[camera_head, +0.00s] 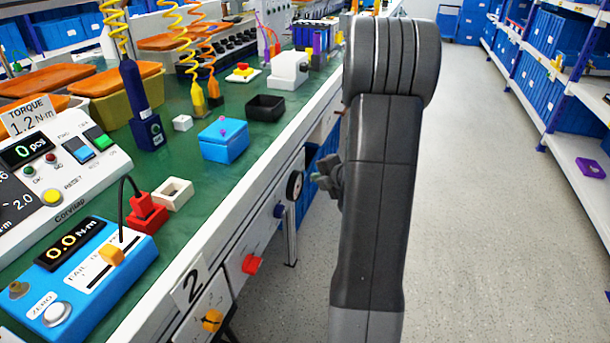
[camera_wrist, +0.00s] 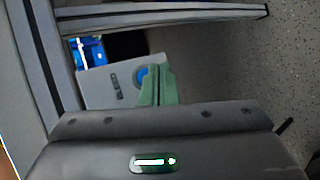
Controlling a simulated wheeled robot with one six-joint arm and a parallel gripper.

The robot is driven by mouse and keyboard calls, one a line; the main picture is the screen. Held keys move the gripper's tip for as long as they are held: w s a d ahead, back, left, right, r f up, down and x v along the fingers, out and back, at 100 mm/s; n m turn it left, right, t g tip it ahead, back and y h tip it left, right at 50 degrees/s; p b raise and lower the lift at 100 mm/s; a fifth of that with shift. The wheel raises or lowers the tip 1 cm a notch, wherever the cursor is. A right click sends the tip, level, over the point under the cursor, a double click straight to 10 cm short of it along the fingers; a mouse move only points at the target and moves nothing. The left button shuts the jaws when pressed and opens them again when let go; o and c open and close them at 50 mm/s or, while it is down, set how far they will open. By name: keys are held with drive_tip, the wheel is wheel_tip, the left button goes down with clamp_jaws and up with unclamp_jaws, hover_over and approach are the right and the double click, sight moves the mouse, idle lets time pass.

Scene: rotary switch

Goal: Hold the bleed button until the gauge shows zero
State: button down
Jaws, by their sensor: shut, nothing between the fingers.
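A round gauge (camera_head: 294,185) with a black rim is mounted on the white front of the workbench. It is seen at a steep angle, and I cannot read its needle. A round blue button (camera_head: 280,211), likely the bleed button, sits just below it. In the wrist view a round blue part (camera_wrist: 139,77) on a white panel is probably the same button, partly hidden by my fingers. My gripper (camera_head: 322,180) is shut and empty, to the right of the gauge, pointing at the bench front. Its green fingers (camera_wrist: 158,84) overlap the blue part's edge; I cannot tell whether they touch.
A red knob (camera_head: 252,264) and a yellow knob (camera_head: 212,320) stick out from the bench front nearer to me. The green benchtop (camera_head: 190,222) carries a blue box (camera_head: 223,140) and torque meters. The aisle floor (camera_head: 480,200) at right is clear.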

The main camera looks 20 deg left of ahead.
drive_tip(key=shift+d, duration=0.1)
drive_tip(key=d+p, duration=0.1)
drive_tip(key=d, duration=0.4)
drive_tip(key=shift+s, duration=0.1)
drive_tip(key=shift+a, duration=0.1)
drive_tip(key=shift+d+p, duration=1)
drive_tip(key=shift+d, duration=0.95)
drive_tip(key=shift+a, duration=0.2)
